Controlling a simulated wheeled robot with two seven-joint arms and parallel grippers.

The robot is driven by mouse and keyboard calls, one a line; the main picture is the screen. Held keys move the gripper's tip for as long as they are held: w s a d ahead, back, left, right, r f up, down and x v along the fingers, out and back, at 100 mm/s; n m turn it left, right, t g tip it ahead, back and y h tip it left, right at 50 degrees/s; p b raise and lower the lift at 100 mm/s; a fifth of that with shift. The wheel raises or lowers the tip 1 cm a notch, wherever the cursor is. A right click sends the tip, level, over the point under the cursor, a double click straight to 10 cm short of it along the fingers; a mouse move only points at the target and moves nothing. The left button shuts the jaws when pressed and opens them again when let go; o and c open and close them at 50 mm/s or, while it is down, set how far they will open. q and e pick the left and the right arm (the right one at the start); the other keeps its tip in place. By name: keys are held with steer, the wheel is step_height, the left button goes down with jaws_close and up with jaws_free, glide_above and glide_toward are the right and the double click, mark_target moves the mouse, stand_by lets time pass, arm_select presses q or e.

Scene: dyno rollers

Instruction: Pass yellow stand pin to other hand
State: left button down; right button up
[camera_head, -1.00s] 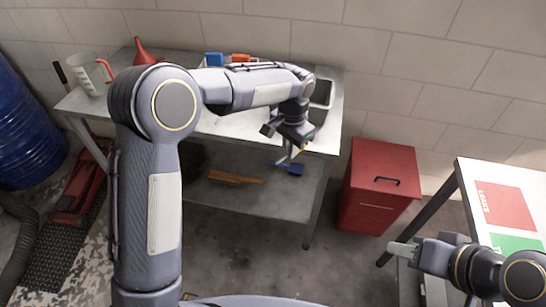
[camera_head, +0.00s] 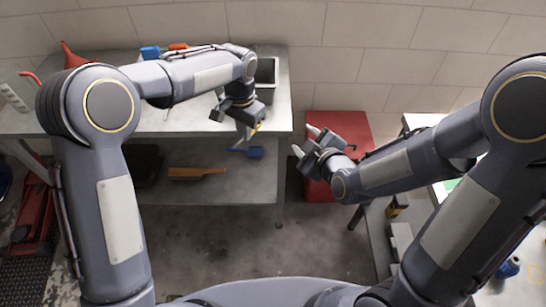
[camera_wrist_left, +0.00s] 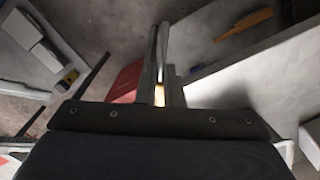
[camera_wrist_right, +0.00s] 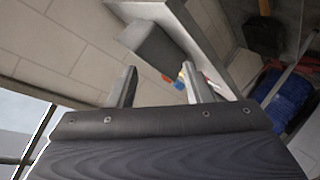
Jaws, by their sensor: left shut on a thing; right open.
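The yellow stand pin (camera_head: 258,126) shows as a small yellow tip at my left gripper (camera_head: 246,128), in front of the bench edge. In the left wrist view the pin (camera_wrist_left: 159,95) is a pale yellow piece between the nearly closed fingers (camera_wrist_left: 158,50); most of it is hidden. My left gripper is shut on it. My right gripper (camera_head: 305,141) is open and empty, to the right of the left gripper and apart from it, its fingers pointing up and left. The right wrist view shows its two fingers (camera_wrist_right: 159,83) spread with nothing held between them.
The grey bench (camera_head: 190,123) stands behind, with a grey bin (camera_head: 266,80) on it. A blue brush (camera_head: 246,153) and an orange-brown brush (camera_head: 197,173) lie on its lower shelf. A red cabinet (camera_head: 340,122) stands behind my right gripper. Open floor lies between bench and right table.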

mark_target(254, 132)
steer(key=s+a+f+n+t+y, duration=0.1)
steer(key=a+f+n+t+y, duration=0.25)
steer(key=a+n, duration=0.6)
steer(key=shift+n, duration=0.55)
steer(key=x, duration=0.7)
steer(key=d+x, duration=0.1)
steer(key=x, duration=0.3)
steer(key=shift+w+f, duration=0.25)
steer(key=shift+f, duration=0.05)
steer(key=shift+c, duration=0.2)
jaws_close()
arm_select(q)
steer(key=c, duration=1.5)
jaws_free()
steer(key=shift+r, duration=0.1)
arm_select(e)
steer(key=shift+a, duration=0.1)
